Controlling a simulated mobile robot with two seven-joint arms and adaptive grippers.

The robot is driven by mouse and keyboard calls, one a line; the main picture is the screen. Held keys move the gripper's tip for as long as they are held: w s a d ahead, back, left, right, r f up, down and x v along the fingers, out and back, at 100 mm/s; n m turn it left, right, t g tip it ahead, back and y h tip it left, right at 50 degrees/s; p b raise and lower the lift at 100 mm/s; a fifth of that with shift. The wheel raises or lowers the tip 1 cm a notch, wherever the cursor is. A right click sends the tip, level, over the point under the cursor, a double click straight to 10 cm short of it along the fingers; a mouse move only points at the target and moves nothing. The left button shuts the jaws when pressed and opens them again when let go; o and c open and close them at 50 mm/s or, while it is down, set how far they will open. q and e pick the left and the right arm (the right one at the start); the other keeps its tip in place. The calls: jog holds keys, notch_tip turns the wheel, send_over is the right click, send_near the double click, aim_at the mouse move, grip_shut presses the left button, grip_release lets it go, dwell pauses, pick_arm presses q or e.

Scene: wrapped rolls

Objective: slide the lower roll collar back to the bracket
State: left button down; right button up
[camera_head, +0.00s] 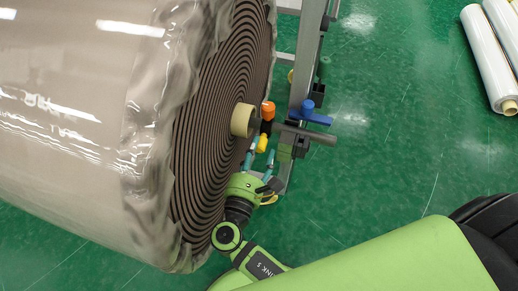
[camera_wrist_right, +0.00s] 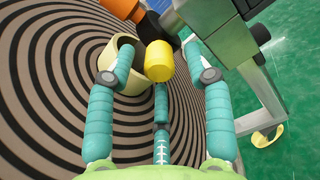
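The large wrapped roll (camera_head: 205,130) shows its brown spiral end, with a beige core tube (camera_head: 242,120) sticking out. A collar with an orange upper part (camera_head: 267,111), dark middle and yellow knob (camera_head: 261,144) sits on the bar just outside the core. The grey bracket (camera_head: 284,150) stands to its right, with a gap between. My right gripper (camera_head: 262,160) reaches up from below. In the wrist view, its teal fingers (camera_wrist_right: 160,78) are spread around the yellow knob (camera_wrist_right: 159,61), with visible gaps at the sides. The collar's dark body is partly hidden. My left gripper is out of view.
The metal stand (camera_head: 306,60) carries a blue clamp (camera_head: 310,116) beside the bar end (camera_head: 323,136). White wrapped rolls (camera_head: 490,55) lie at the upper right. The green floor right of the stand is clear.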

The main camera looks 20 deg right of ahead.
grip_shut()
jog(key=shift+s+d+p, duration=0.35)
jog(key=shift+d+p, duration=0.1)
jog(key=shift+d, duration=0.15)
jog(key=shift+s+d+p, duration=0.35)
jog(key=shift+d+p, duration=0.05)
jog(key=shift+d, duration=0.15)
grip_release()
jog(key=shift+d, duration=0.1)
